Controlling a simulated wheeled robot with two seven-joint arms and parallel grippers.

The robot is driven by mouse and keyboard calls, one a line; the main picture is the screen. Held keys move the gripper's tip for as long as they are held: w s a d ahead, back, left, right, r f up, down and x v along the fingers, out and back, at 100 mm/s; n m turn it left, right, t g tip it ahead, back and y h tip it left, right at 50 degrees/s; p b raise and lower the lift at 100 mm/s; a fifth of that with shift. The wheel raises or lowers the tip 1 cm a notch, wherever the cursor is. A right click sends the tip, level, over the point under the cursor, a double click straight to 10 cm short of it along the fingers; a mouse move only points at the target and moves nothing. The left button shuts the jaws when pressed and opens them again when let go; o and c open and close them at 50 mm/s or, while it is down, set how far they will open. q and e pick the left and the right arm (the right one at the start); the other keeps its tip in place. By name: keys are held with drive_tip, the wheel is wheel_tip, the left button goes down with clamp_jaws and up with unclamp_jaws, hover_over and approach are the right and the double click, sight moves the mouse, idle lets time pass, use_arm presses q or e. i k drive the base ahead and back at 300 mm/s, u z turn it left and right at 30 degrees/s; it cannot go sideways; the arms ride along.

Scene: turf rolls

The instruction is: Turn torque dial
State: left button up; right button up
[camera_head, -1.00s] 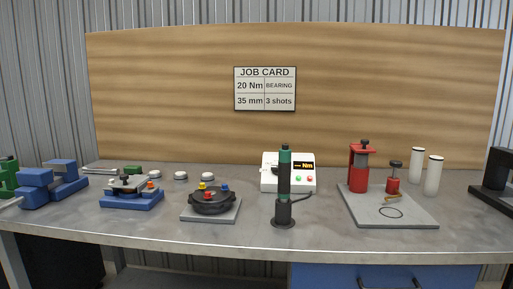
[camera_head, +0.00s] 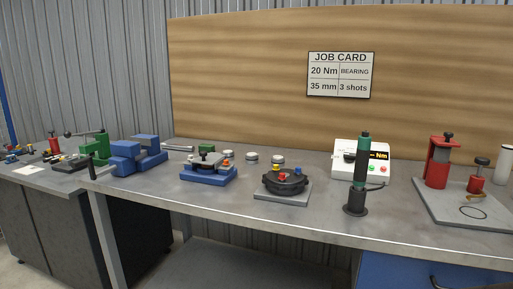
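A white control box (camera_head: 346,146) stands on the bench at right of centre. Its small display (camera_head: 380,156) reads "-- Nm" in orange, with a green and a red button below it. A dark dial (camera_head: 349,158) sits on the left part of its front; its setting is too small to read. A green and black upright tool (camera_head: 361,160) in a dark round base stands in front of the box and hides part of its face. Neither of my grippers is in view.
The job card (camera_head: 341,75) reads 20 Nm, bearing, 35 mm, 3 shots. A black round fixture (camera_head: 284,183), a blue fixture (camera_head: 208,175) and a blue vise (camera_head: 137,155) stand to the left. A red press (camera_head: 437,163) stands right. Bare bench (camera_head: 310,218) lies in front.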

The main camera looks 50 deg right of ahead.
sight(349, 157)
drive_tip(key=u, duration=0.2)
drive_tip(key=k, duration=1)
drive_tip(key=z, duration=1.4)
drive_tip(key=i, duration=0.2)
drive_tip(key=z, duration=0.05)
